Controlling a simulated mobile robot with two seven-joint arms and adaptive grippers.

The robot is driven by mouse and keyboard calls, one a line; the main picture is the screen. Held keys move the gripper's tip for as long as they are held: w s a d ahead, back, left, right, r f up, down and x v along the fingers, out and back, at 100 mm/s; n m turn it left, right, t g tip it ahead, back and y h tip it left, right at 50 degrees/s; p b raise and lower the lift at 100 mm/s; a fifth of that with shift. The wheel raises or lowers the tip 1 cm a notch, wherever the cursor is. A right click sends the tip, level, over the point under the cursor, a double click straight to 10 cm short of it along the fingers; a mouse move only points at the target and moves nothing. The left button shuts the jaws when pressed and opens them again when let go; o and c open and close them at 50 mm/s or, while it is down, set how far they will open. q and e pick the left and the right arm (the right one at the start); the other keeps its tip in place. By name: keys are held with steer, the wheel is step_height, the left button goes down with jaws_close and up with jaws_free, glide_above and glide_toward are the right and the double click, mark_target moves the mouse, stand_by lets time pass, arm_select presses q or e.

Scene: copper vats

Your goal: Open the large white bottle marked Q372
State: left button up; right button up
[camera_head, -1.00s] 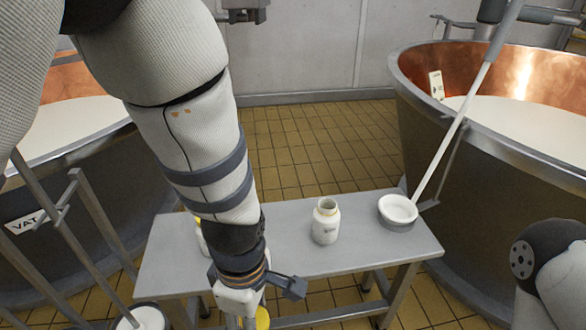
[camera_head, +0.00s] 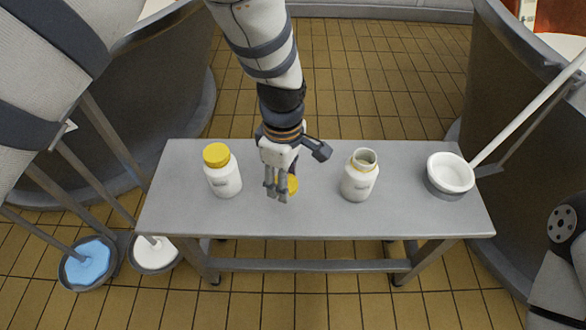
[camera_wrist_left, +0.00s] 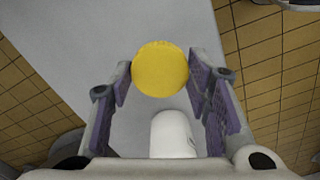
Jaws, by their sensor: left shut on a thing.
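A white bottle with a yellow cap (camera_head: 216,155) stands upright on the left of the grey table. A second white bottle (camera_head: 358,182) stands upright and uncapped right of the middle, its mouth open. Their label marks are too small to read. My left gripper (camera_head: 280,188) points down between the bottles, shut on a round yellow lid (camera_head: 292,184). In the left wrist view, this lid (camera_wrist_left: 160,68) sits between the two purple-padded fingers. My right gripper is not in view.
The grey table (camera_head: 410,215) also bears a round white-topped dish (camera_head: 450,175) at its right end, with a long pale handle. Large vats flank the table. Buckets with blue (camera_head: 88,262) and white contents stand on the tiled floor at left.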

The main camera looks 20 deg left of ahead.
arm_select(q)
steer(key=w+f, duration=0.2)
steer(key=f, duration=0.1)
steer(key=shift+w+a+f+b, duration=0.15)
steer(key=shift+w+a+b, duration=0.15)
steer(key=shift+a, duration=0.1)
steer(key=shift+f, duration=1.4)
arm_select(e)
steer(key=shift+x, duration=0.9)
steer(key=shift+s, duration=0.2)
arm_select(q)
steer(key=shift+f+b, duration=0.2)
steer(key=shift+b, duration=0.1)
steer(key=o, duration=1.3)
steer(key=shift+r, duration=0.15)
